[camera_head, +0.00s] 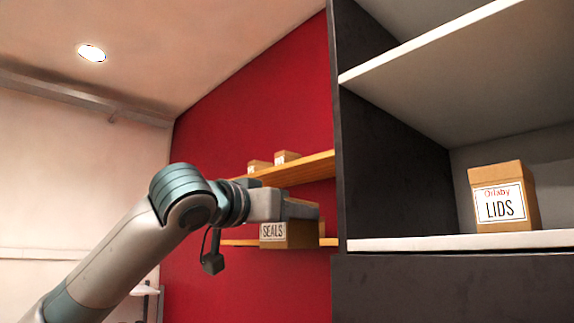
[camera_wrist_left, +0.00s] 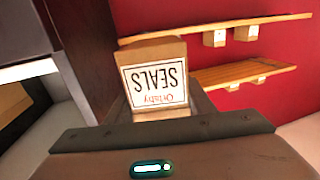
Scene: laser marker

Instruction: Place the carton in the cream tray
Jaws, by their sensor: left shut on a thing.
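My left gripper (camera_head: 303,211) reaches in from the left in the head view and is shut on a brown carton (camera_head: 290,236) labelled SEALS. The carton hangs below the fingers, in front of the wooden shelves. In the left wrist view the carton (camera_wrist_left: 157,80) shows upside down between the fingers, its white label facing the camera. No cream tray shows in either view. My right gripper is not in view.
A dark cabinet (camera_head: 390,160) with white shelves stands at the right. A carton labelled LIDS (camera_head: 504,200) sits on its lower shelf (camera_head: 440,242), which is clear to its left. Wooden shelves (camera_head: 300,170) on the red wall hold small boxes (camera_head: 286,157).

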